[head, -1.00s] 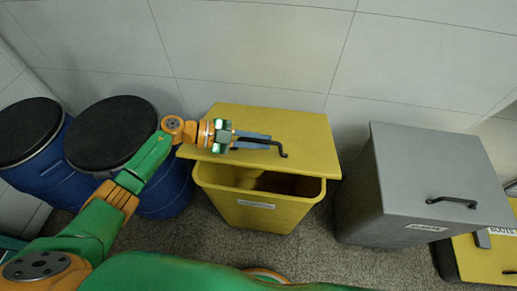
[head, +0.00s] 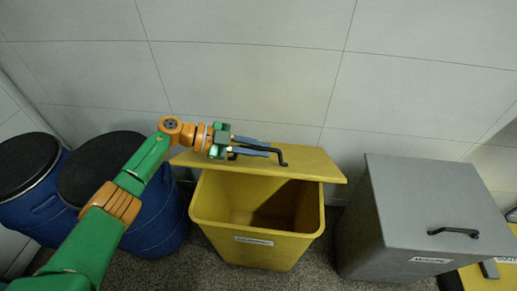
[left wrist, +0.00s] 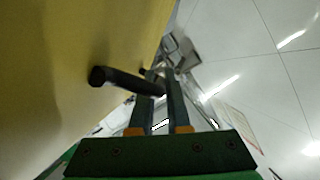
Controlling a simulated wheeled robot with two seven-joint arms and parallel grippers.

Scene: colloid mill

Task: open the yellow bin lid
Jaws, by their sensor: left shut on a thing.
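The yellow bin (head: 255,249) stands on the floor in the middle of the head view, with a white label on its front. Its yellow lid (head: 318,165) is raised and tilted up at the back, and the bin's inside shows. My left gripper (head: 268,149) is shut on the black lid handle (head: 281,158). In the left wrist view the handle (left wrist: 125,80) runs between the fingers, with the yellow lid (left wrist: 70,60) on the left. My right gripper is not in view.
A grey bin (head: 410,215) with a closed lid and black handle stands to the right. Two blue drums (head: 155,225) with black tops stand to the left. A tiled wall (head: 250,60) is close behind the yellow bin. Another yellow bin (head: 480,279) shows partly at the lower right.

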